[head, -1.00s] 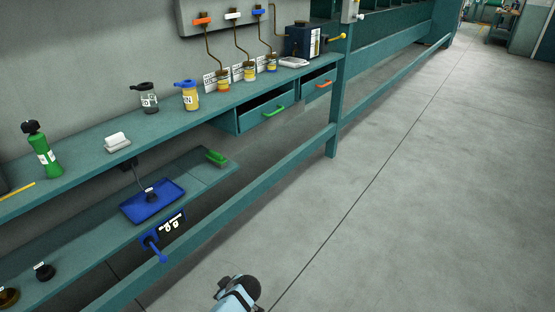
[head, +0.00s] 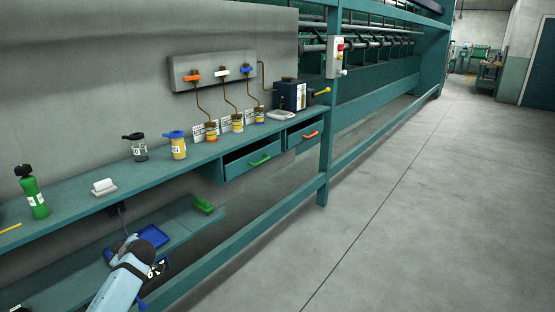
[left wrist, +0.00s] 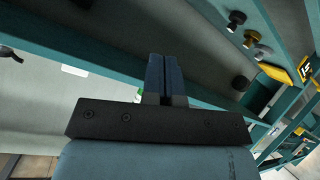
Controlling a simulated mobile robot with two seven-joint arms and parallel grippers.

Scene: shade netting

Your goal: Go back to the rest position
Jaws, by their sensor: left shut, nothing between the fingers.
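My left gripper (left wrist: 163,78) shows in the left wrist view with its two dark fingers together and nothing between them. It is apart from the teal beams and shelf edges behind it. In the head view a light blue link of my arm with a dark joint rises at the lower left, in front of the lower shelf. It hides part of the blue tray (head: 160,235). The fingers cannot be made out in the head view. My right gripper is in neither view.
A teal upper shelf (head: 75,217) holds a green bottle (head: 34,194), a white block (head: 103,187) and two small jars. One drawer (head: 252,160) stands open. A teal post (head: 325,130) and low rail (head: 250,235) border the bench. The grey floor (head: 420,220) at the right is clear.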

